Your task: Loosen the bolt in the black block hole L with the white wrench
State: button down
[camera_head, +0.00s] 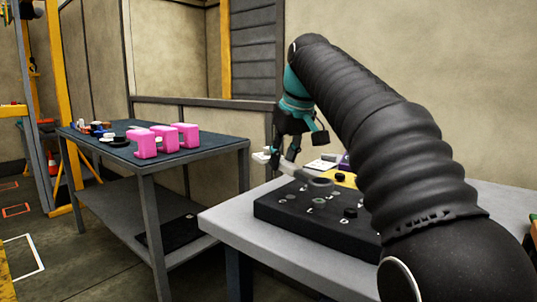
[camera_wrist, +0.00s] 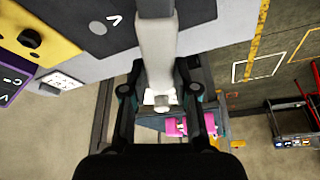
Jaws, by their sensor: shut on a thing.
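The white wrench (camera_head: 296,172) is held in my gripper (camera_head: 286,158). Its ring end lies over or on the back edge of the black block (camera_head: 275,210), and its other end sticks out left of the fingers. In the wrist view my gripper (camera_wrist: 159,88) has a finger on each side of the wrench (camera_wrist: 156,45), whose far end runs out of the top. The block lies on the grey table with dark bolts and white letters on top. A dark bolt (camera_head: 350,212) stands at its right. I cannot tell whether the ring surrounds a bolt, nor which hole is L.
A yellow block (camera_head: 343,178) sits behind the black one, partly hidden by my arm. A purple block (camera_wrist: 12,88) shows in the wrist view. A second table (camera_head: 205,146) at left holds pink blocks (camera_head: 165,139) and small parts. Open floor lies between the tables.

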aim_at(266, 162)
jog(key=a+n, duration=0.1)
jog(key=w+a+n+y, duration=0.1)
jog(key=n, duration=0.1)
jog(key=a+n+g, duration=0.1)
jog(key=shift+w+n+y, duration=0.3)
jog(key=shift+f+b, duration=0.65)
jog(key=shift+f, duration=1.6)
jog(key=shift+s+f+b, duration=0.1)
jog(key=shift+f+b, duration=0.2)
jog(key=shift+f, duration=0.35)
jog(key=shift+s+a+n+g+p, duration=0.15)
jog(key=shift+s+a+n+g, duration=0.2)
jog(key=shift+s+n, duration=0.25)
jog(key=shift+s+a+n+g+p, duration=0.15)
jog(key=shift+s+a+n+g, duration=0.1)
jog(key=shift+s+a+n, duration=0.35)
jog(key=shift+d, duration=0.2)
jog(key=shift+s+a+r+n+g+y+p, duration=0.1)
jog(key=shift+s+a+n+g+y+p, duration=0.1)
jog(key=shift+s+n, duration=0.45)
jog(key=shift+s+a+r+n+g+y+p, duration=0.1)
jog(key=shift+s+a+n+g, duration=0.1)
jog(key=shift+s+n, duration=0.4)
